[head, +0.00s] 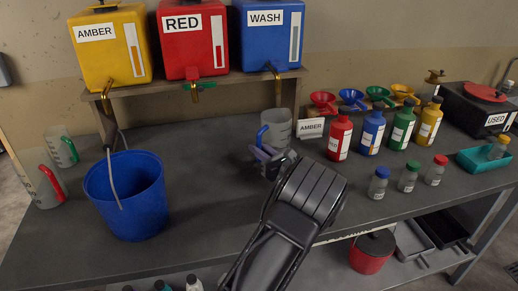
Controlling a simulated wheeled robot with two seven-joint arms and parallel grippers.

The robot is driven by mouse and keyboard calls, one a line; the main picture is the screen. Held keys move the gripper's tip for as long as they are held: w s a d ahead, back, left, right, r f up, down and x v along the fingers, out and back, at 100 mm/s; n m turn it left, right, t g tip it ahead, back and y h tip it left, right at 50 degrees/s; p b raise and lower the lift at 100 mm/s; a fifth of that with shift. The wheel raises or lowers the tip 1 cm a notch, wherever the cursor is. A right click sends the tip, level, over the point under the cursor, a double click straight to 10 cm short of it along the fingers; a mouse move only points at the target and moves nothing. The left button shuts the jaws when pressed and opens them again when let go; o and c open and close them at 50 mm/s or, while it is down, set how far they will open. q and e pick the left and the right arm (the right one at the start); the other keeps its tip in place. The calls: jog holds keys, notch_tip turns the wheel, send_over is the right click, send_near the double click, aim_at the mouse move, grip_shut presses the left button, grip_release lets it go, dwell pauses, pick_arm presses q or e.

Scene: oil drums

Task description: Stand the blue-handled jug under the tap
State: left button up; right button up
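The blue-handled jug (279,124), clear and graduated, stands upright on the bench below the brass tap (275,72) of the blue WASH drum (270,35). Its blue handle (261,137) is on its left side. My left gripper (263,154) is at the jug's lower front, close to the base of the handle. Its wrist and forearm hide part of the bench in front. The fingers overlap the jug in the picture, and I cannot tell whether they are closed on it. My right gripper is not in view.
Yellow AMBER (111,54) and red RED (193,50) drums share the shelf. A blue bucket (127,196) and green-handled (61,147) and red-handled (42,188) jugs stand left. An AMBER card (311,128) and several bottles stand right.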

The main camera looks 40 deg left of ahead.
pick_arm(q)
jog(key=o, duration=0.6)
jog(key=shift+c, duration=0.2)
jog(key=shift+s+d+b, duration=0.2)
jog(key=shift+s+d, duration=0.05)
jog(key=shift+d, duration=1.05)
jog(key=shift+s+d+b, duration=0.2)
jog(key=shift+d+b, duration=0.05)
jog(key=shift+d, duration=1)
jog(key=shift+s+d+b, duration=0.2)
jog(key=shift+s+d, duration=0.05)
jog(key=shift+d, duration=1.05)
